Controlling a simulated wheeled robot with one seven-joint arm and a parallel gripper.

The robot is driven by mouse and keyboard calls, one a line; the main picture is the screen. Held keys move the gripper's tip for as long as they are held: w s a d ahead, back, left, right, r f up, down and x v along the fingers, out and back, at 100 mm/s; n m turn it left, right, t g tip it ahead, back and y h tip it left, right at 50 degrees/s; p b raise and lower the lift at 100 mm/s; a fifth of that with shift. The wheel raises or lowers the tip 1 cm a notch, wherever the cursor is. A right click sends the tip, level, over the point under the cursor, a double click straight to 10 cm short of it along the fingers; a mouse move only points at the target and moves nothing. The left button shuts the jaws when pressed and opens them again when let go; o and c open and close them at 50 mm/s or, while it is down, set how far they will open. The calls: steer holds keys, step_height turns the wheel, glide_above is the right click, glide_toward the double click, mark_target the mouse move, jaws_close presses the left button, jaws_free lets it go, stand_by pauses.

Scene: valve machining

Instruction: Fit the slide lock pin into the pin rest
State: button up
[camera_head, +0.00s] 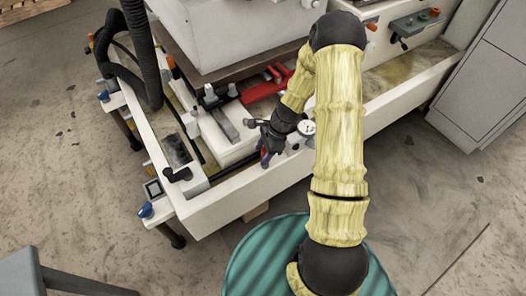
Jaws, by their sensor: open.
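My gripper (266,157) is over the white machine bed, just left of a round dial (306,128). It is open. It is small here and seen from behind, so the space between its fingers is hard to make out. I cannot pick out the slide lock pin or the pin rest with certainty; they may be hidden by my gripper and arm or be too small to tell.
The white machine (225,200) has a raised rim around its bed. A red bracket (268,86) and a grey bar (224,125) lie behind my gripper. A grey cabinet (487,85) stands at right. Open floor (90,200) is at left.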

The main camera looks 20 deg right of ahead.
steer(key=p+v, duration=0.4)
steer(key=v, duration=1.3)
steer(key=shift+p, duration=0.4)
steer(key=shift+r, duration=0.15)
steer(key=s+a+r+n+t+h, duration=0.1)
steer(key=s+a+r+n+h, duration=0.15)
steer(key=s+r+n, duration=0.55)
steer(key=s+a+r+n+t+h, duration=0.2)
steer(key=s+a+r+n, duration=0.2)
steer(key=s+r+n, duration=0.45)
step_height(320, 180, up, 23)
steer(key=w+n+p, duration=0.1)
steer(key=w+p, duration=0.1)
steer(key=p, duration=2.4)
steer(key=shift+d+p, duration=0.3)
steer(key=shift+p, duration=0.1)
steer(key=shift+f+n, duration=0.1)
steer(key=shift+n, duration=0.15)
steer(key=shift+c, duration=0.4)
